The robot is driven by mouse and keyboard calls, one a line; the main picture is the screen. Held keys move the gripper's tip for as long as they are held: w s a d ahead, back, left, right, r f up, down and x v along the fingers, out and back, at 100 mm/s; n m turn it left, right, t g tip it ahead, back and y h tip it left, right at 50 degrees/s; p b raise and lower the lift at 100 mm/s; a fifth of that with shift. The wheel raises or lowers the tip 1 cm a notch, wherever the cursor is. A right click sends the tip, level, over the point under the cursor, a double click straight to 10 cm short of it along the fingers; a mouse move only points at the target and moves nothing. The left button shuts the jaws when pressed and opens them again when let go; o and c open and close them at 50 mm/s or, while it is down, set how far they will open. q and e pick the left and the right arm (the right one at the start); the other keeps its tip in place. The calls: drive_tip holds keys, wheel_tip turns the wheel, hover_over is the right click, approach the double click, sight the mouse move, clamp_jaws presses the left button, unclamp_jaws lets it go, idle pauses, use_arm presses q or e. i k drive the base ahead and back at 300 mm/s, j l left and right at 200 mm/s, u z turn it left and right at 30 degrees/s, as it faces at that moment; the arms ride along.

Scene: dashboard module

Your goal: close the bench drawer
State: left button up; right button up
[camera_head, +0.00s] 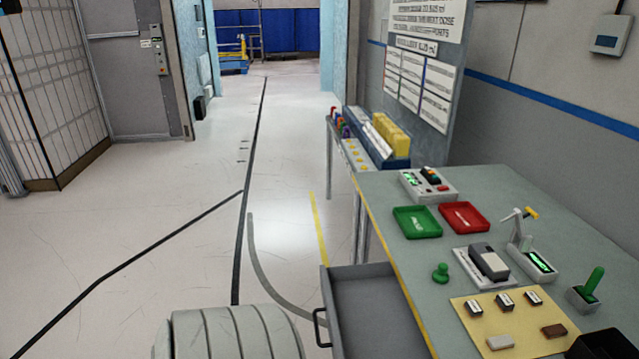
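The bench drawer (372,302) is a grey open-topped tray, pulled out from the left side of the bench (590,235) at the bottom middle of the head view. Its inside looks empty where I see it, and its near part is cut off by the bottom edge. A dark bar handle (319,328) is on its left front face. Neither of my grippers can be made out in this view, and nothing is seen touching the handle.
On the bench are a green tray (417,222), a red tray (464,218), a button box (429,186), a toggle clamp (518,232) and a yellow mat (470,327) with small blocks. A rack with yellow files (391,136) stands behind. The floor (180,235) left of the drawer is mostly clear.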

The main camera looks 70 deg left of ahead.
sight(369, 314)
drive_tip(key=j+u, duration=0.1)
drive_tip(key=u, duration=0.9)
drive_tip(key=i+j+u, duration=0.1)
drive_tip(key=u, duration=0.85)
